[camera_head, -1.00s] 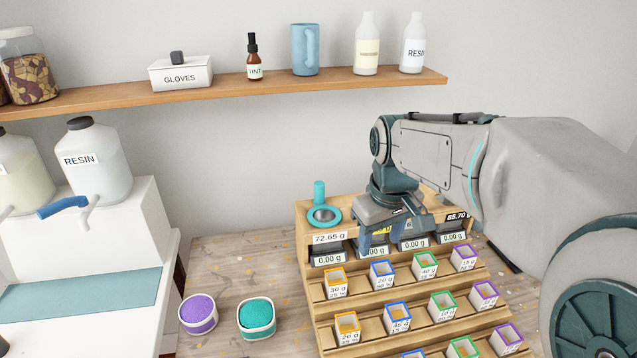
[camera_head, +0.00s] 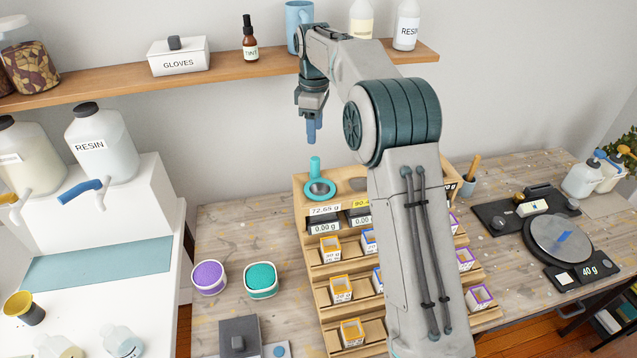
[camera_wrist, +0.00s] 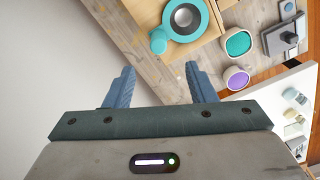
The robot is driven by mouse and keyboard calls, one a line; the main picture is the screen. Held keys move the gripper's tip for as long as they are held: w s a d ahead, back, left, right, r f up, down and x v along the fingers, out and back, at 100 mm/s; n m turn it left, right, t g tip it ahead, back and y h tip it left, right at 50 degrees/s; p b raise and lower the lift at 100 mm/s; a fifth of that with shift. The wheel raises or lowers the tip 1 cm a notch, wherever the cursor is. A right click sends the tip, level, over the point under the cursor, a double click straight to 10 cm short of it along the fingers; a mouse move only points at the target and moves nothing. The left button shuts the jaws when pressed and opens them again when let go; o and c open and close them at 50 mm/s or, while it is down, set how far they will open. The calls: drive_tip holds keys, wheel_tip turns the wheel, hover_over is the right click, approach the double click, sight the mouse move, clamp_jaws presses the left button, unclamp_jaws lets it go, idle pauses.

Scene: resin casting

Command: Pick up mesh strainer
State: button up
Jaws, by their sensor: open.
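The mesh strainer (camera_head: 320,188) is a teal ring with a metallic mesh bowl and an upright teal handle. It sits at the top left of the wooden tiered rack (camera_head: 304,215). In the wrist view the strainer (camera_wrist: 186,17) lies beyond the fingertips, towards the top, with its handle nearest to me. My gripper (camera_head: 312,138) hangs above the strainer handle in the head view, apart from it. In the wrist view my gripper (camera_wrist: 159,76) shows two blue fingers spread wide with nothing between them.
Small labelled boxes fill the rack's steps below the strainer. A purple-filled cup (camera_head: 209,278) and a teal-filled cup (camera_head: 260,280) stand on the table to the left. The wooden shelf (camera_head: 230,82) runs behind my gripper and holds a blue mug (camera_head: 298,25) and bottles.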

sight(315, 159)
wheel_tip(315, 159, down, 7)
drive_tip(key=shift+r, duration=0.1)
drive_tip(key=shift+w+f+p, duration=0.15)
drive_tip(key=shift+f+p, duration=1)
drive_tip(key=shift+f, duration=1.55)
clamp_jaws()
